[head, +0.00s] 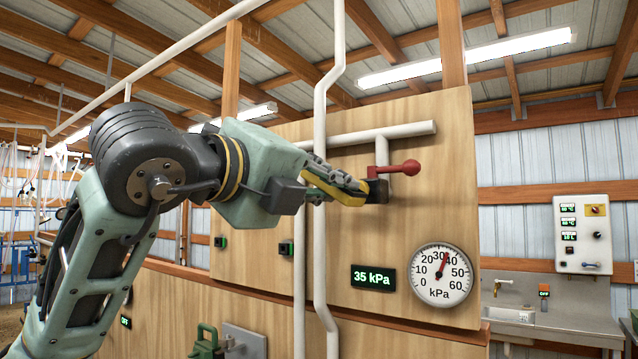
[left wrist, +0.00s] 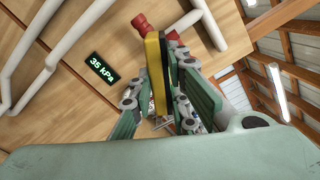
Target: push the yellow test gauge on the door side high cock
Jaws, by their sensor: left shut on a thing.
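The yellow test gauge (head: 349,196) is a flat yellow and black piece. My left gripper (head: 328,184) is shut on it and holds it out to the right, in front of the wooden panel. The gauge also shows in the left wrist view (left wrist: 153,72), between the green fingers (left wrist: 160,108). The cock with the red lever (head: 402,169) hangs under a white pipe high on the panel. Its black part (head: 377,191) is right at the gauge's far end; I cannot tell whether they touch or are joined. My right gripper is not in view.
A round dial (head: 441,274) and a 35 kPa display (head: 373,277) are on the panel below the cock. A vertical white pipe (head: 320,255) runs behind my left gripper. A control box (head: 582,234) and sink (head: 512,314) stand at the right.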

